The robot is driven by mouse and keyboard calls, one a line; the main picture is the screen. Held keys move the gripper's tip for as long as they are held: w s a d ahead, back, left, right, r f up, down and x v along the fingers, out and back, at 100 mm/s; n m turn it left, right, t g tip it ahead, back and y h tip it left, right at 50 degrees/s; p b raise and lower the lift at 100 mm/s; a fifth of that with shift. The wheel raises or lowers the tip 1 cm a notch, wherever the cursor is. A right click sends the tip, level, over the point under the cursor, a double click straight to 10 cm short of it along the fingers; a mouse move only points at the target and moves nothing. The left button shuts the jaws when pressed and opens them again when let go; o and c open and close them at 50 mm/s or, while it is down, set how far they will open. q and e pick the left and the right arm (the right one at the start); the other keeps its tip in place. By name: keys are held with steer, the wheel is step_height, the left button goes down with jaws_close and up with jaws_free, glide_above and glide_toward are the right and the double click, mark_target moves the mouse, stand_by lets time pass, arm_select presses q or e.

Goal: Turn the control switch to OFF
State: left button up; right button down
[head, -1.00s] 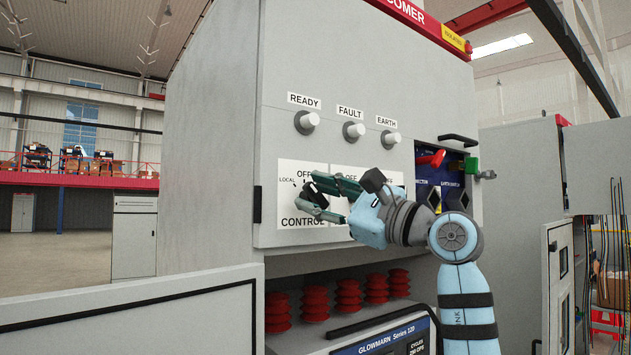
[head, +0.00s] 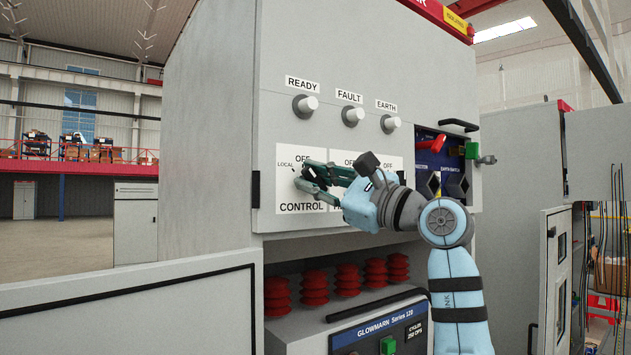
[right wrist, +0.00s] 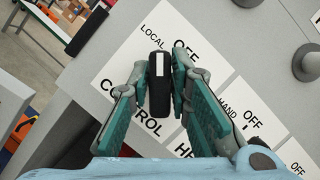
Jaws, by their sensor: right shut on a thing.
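The control switch is a black handle with a white stripe (right wrist: 158,85), on a white label plate marked CONTROL (head: 300,207). In the right wrist view its striped end points up, between the words LOCAL and OFF and nearer LOCAL. My right gripper (head: 309,176) is at the switch, and its green fingers (right wrist: 158,80) lie on both sides of the handle, shut on it. In the head view the fingers hide most of the handle. My left gripper is not in view.
A second plate with HAND and OFF (right wrist: 238,120) is beside the CONTROL plate, partly behind my right gripper. READY, FAULT and EARTH knobs (head: 352,116) are above. A red handle (head: 430,144) is to the right. Red insulators (head: 347,280) and an open door (head: 130,310) are below.

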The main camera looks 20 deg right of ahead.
steer(key=shift+m, duration=0.3)
steer(key=m+t+h, duration=0.1)
steer(key=m, duration=0.2)
steer(key=m+t+h+b, duration=0.1)
steer(key=m, duration=0.2)
steer(key=shift+m+t+h+b, duration=0.2)
steer(key=shift+m+t+h, duration=0.35)
steer(key=shift+m, duration=0.75)
steer(key=shift+m+t+h+b, duration=0.15)
steer(key=shift+m+t+h, duration=0.35)
steer(key=shift+m, duration=0.8)
steer(key=shift+h, duration=0.35)
steer(key=c, duration=1.6)
jaws_free()
steer(key=shift+o, duration=0.2)
steer(key=shift+d, duration=0.1)
